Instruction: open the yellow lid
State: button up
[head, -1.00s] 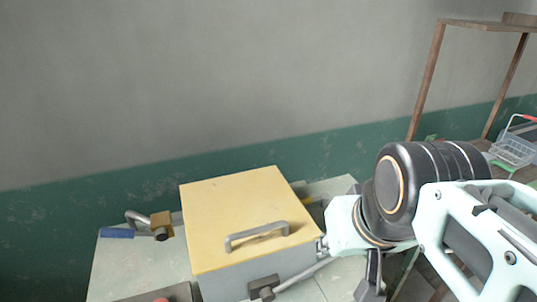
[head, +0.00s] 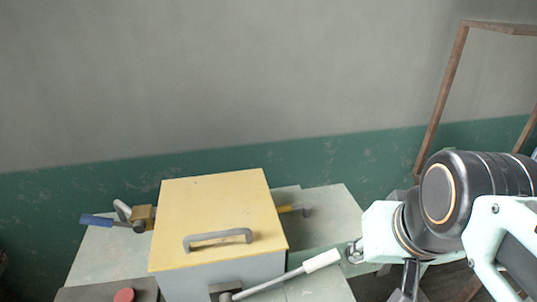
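The yellow lid (head: 215,205) lies flat and shut on a grey box (head: 205,282) at the lower middle of the head view. A grey bar handle (head: 217,239) is fixed on its top near the front edge. My arm is to the right of the box, apart from the lid. Only a dark part of my gripper (head: 406,282) shows below the wrist, partly cut off by the bottom edge of the view. Whether its fingers are open or shut is hidden.
A lever with a white grip (head: 322,260) slants out right from the box front. A blue-handled lever (head: 97,220) is at left, a yellow-and-dark one (head: 294,209) behind right. A red button (head: 123,295) is front left. The pale table (head: 335,212) has bare room at right. A brown frame (head: 440,95) stands far right.

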aim_at(208, 219)
jog(key=l+u, duration=0.2)
jog(key=u, duration=0.15)
jog(key=l+u, duration=0.2)
jog(key=u, duration=0.2)
